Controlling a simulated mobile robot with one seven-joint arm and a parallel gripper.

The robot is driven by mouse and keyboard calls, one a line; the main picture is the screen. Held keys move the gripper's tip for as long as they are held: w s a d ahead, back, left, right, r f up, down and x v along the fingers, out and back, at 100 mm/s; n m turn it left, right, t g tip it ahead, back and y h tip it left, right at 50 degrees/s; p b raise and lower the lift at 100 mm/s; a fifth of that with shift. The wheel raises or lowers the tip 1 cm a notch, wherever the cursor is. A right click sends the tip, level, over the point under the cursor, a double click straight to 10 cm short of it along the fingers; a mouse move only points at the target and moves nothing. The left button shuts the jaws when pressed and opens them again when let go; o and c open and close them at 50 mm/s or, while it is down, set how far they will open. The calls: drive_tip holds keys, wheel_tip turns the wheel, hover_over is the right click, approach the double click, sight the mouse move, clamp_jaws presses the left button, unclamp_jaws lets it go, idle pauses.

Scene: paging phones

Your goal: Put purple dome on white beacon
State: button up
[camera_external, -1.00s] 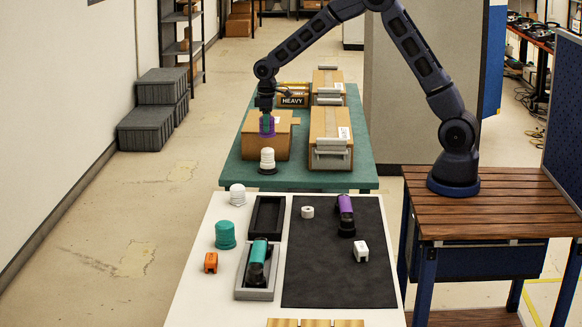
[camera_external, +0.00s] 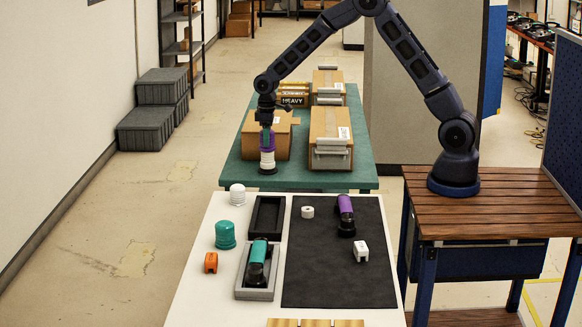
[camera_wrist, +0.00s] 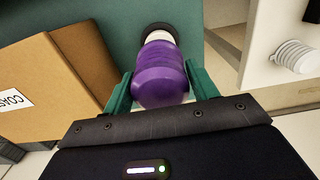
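The purple dome (camera_external: 267,144) is held between the teal fingers of my gripper (camera_external: 267,132). In the wrist view the dome (camera_wrist: 160,78) sits between both fingertips (camera_wrist: 160,88). The white beacon (camera_external: 267,160) stands upright on its black base at the near edge of the green table. The dome is directly over the beacon, with its lower edge at the beacon's top; I cannot tell whether it is seated. In the wrist view the dome hides most of the beacon (camera_wrist: 160,37).
An open cardboard box (camera_external: 282,135) stands close behind the gripper. Taped cartons (camera_external: 331,135) are to its right on the green table (camera_external: 232,172). The nearer white table holds a white ribbed dome (camera_external: 237,194), a teal dome (camera_external: 225,235) and a dark mat (camera_external: 325,275).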

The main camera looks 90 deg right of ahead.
drive_tip(key=shift+o, duration=1.1)
wheel_tip(320, 180, up, 11)
drive_tip(key=s+a+r+t, duration=0.1)
drive_tip(key=s+a+r, duration=0.6)
drive_tip(key=s+r, duration=0.2)
drive_tip(key=s+a+r+t, duration=0.1)
drive_tip(key=s+a+r, duration=0.5)
drive_tip(key=s+r, duration=0.25)
drive_tip(key=s+a+t, duration=0.1)
drive_tip(key=s+a, duration=0.3)
drive_tip(key=s, duration=0.9)
drive_tip(key=s+a+t, duration=0.1)
drive_tip(key=s+a, duration=0.3)
drive_tip(key=s, duration=0.9)
drive_tip(key=shift+s+f+t, duration=0.3)
drive_tip(key=shift+s, duration=0.05)
